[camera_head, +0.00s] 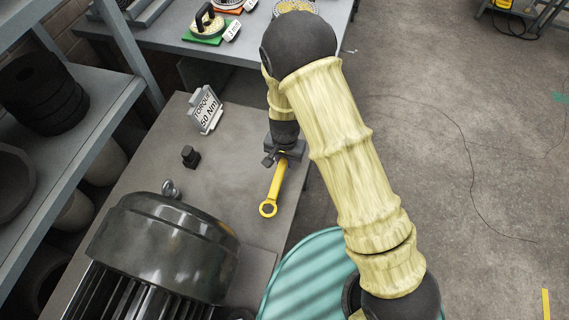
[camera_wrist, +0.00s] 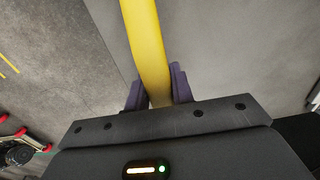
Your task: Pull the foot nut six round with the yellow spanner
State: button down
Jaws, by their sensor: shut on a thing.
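The yellow spanner (camera_head: 274,188) is in my gripper (camera_head: 283,158), in the head view. Its ring end points toward the near side and hangs over the grey bench top, clear of the motor. In the wrist view the spanner's yellow shaft (camera_wrist: 148,45) runs up between the two dark purple fingers of my gripper (camera_wrist: 158,88), which are shut on it. The dark motor (camera_head: 160,250) stands on the grey bench at lower left. I cannot make out foot nut six in either view. Whether the spanner touches the bench is unclear.
Shelving (camera_head: 110,105) stands at left. Open floor lies to the right.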

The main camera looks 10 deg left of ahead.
jog(key=shift+r+p, duration=1.65)
jog(key=shift+r, duration=0.4)
jog(key=c, duration=2)
grip_release()
grip_shut()
